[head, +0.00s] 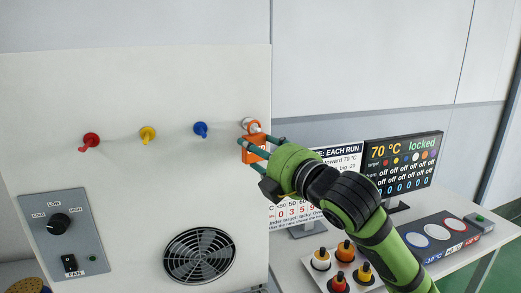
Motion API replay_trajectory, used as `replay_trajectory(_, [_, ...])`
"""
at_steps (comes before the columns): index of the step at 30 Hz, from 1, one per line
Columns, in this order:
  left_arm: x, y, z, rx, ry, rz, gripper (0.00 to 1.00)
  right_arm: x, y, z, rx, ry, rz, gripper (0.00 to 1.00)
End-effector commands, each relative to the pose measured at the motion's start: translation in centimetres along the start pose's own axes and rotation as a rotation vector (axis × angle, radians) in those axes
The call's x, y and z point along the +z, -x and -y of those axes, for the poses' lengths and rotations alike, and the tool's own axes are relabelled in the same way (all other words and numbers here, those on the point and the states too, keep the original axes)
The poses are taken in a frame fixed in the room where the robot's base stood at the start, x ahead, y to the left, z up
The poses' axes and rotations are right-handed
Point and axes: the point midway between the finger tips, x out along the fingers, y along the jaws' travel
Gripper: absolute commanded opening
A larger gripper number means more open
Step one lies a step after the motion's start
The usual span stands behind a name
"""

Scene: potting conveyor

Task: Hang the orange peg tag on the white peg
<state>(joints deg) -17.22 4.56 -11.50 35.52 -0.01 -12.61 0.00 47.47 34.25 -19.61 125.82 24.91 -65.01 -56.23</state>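The white peg (247,122) sticks out of the pale panel near its right edge, at the right end of a row of pegs. The orange peg tag (254,153) is at this peg, with its upper part around or just in front of the peg's tip; I cannot tell which. My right gripper (251,137) is at the tag, one teal finger crossing its left and lower part, the other at its upper right. Whether the fingers press on the tag is not clear. My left gripper is not in view.
Red (91,140), yellow (148,135) and blue (201,129) pegs stand left of the white one. A control plate with a knob (58,223) and a round vent (199,255) are below. Displays (403,165) and a tray (323,281) of colored pieces are at right.

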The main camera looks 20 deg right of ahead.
Motion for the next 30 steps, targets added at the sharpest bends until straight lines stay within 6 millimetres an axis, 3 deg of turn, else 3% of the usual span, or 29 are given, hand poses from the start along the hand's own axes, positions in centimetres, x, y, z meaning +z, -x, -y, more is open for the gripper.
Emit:
replay_trajectory(12, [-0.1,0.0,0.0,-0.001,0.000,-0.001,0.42,0.0,0.0,0.1,-0.002,-0.001,0.000,0.25])
replay_trajectory(13, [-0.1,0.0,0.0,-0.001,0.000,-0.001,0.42,0.0,0.0,0.1,-0.002,-0.001,0.000,0.65])
replay_trajectory(15, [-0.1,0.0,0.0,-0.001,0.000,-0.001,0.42,0.0,0.0,0.1,-0.002,-0.001,0.000,0.85])
replay_trajectory(26, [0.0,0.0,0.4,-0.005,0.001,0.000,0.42,0.0,0.2,0.1,-0.003,-0.001,0.000,0.85])
replay_trajectory(30, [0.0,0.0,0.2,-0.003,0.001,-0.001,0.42,0.0,1.6,0.1,-0.002,0.002,0.000,0.85])
